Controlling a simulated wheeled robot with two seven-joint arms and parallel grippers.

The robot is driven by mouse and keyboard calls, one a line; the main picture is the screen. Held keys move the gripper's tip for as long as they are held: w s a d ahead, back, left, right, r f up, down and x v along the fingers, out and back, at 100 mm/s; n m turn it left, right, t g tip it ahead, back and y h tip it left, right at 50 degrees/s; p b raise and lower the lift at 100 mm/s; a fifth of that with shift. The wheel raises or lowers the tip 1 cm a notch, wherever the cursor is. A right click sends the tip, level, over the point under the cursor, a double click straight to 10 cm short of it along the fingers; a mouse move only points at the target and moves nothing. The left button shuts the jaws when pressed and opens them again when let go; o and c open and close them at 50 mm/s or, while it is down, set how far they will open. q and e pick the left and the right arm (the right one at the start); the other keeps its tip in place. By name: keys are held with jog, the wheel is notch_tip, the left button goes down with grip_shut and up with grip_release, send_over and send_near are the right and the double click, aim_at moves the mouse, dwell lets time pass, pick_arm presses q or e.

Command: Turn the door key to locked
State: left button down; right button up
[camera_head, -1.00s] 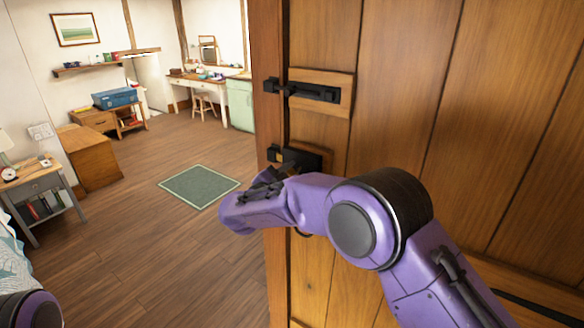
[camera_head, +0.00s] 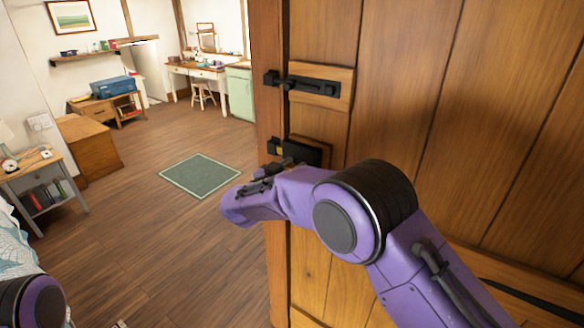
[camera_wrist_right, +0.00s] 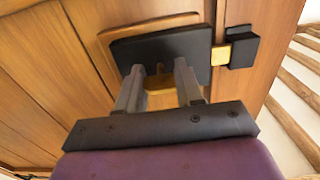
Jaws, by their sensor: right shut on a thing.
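The door lock is a black case on the wooden door (camera_head: 400,80), showing in the head view (camera_head: 312,151) and the right wrist view (camera_wrist_right: 200,45). A brass bolt (camera_wrist_right: 221,54) spans from the case to a black keeper (camera_wrist_right: 243,48) on the frame side. My right gripper (camera_wrist_right: 159,69) is at the lock with its two grey fingers pointing at the case. It is shut on the key, a small dark shape between the fingertips, mostly hidden. In the head view my right forearm covers the fingers. My left gripper is out of view; only part of that arm shows lower left.
A black slide bolt (camera_head: 312,86) sits on the door above the lock. Left of the door is open floor with a green rug (camera_head: 199,175). A grey bedside table (camera_head: 42,185) and a wooden cabinet (camera_head: 90,147) stand at the far left.

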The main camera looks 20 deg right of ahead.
jog(key=shift+f, duration=0.15)
dwell(0.3)
jog(key=o, duration=1)
jog(key=shift+o, duration=0.2)
